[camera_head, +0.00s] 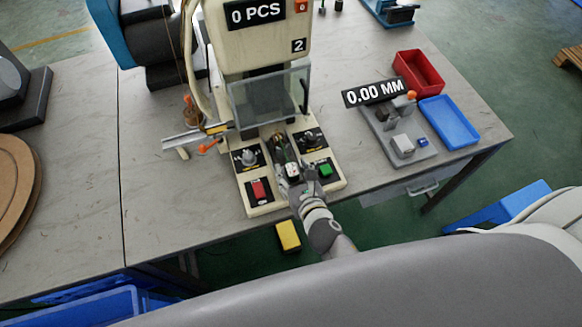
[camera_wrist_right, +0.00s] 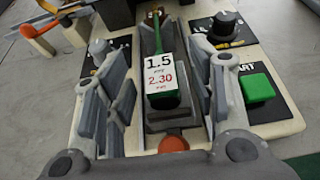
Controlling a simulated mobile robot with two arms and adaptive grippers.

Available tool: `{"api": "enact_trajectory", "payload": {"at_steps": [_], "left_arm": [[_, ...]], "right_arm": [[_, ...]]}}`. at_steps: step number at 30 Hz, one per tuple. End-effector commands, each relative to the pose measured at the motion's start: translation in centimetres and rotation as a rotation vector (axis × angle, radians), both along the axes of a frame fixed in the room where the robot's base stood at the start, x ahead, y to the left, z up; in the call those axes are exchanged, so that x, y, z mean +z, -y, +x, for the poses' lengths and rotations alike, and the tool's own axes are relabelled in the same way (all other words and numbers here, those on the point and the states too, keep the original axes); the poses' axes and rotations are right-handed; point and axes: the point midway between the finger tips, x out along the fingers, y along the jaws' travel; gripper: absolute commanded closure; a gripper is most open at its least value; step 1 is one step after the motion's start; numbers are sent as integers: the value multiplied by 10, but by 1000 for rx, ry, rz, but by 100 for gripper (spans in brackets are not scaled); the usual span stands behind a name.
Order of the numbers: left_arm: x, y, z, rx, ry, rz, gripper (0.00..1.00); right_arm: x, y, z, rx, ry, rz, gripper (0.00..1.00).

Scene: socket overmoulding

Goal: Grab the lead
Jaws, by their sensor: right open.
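A green lead (camera_wrist_right: 163,101) lies in a dark narrow channel on the machine's front panel in the right wrist view. A white label reading 1.5 and 2.30 (camera_wrist_right: 161,72) covers part of it. My right gripper (camera_wrist_right: 160,80) is open, with one finger on each side of the channel and lead. In the head view my right gripper (camera_head: 297,178) is over the middle of the panel and hides much of the lead. I cannot tell whether the fingers touch the channel. My left gripper is not in view.
A clear guard (camera_head: 270,97) stands behind. A red tray (camera_head: 418,72), a blue tray (camera_head: 449,122) and a grey gauge fixture (camera_head: 400,130) sit to the right.

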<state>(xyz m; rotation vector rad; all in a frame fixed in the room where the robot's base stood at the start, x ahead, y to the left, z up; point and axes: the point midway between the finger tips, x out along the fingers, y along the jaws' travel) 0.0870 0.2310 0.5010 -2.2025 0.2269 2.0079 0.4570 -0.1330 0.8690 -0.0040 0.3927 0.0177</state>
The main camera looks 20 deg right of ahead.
Motion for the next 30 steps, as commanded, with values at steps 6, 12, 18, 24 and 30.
{"api": "enact_trajectory", "payload": {"at_steps": [6, 12, 18, 24, 30], "left_arm": [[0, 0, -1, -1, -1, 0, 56], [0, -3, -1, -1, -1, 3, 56], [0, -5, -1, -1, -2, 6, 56], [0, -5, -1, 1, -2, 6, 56], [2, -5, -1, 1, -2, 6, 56]], "right_arm": [[-1, 0, 2, 0, -1, 0, 48], [-1, 0, 2, 0, -1, 0, 66], [-1, 0, 2, 0, -1, 0, 92], [-1, 0, 2, 0, -1, 0, 97], [4, 0, 2, 0, 1, -1, 97]]}}
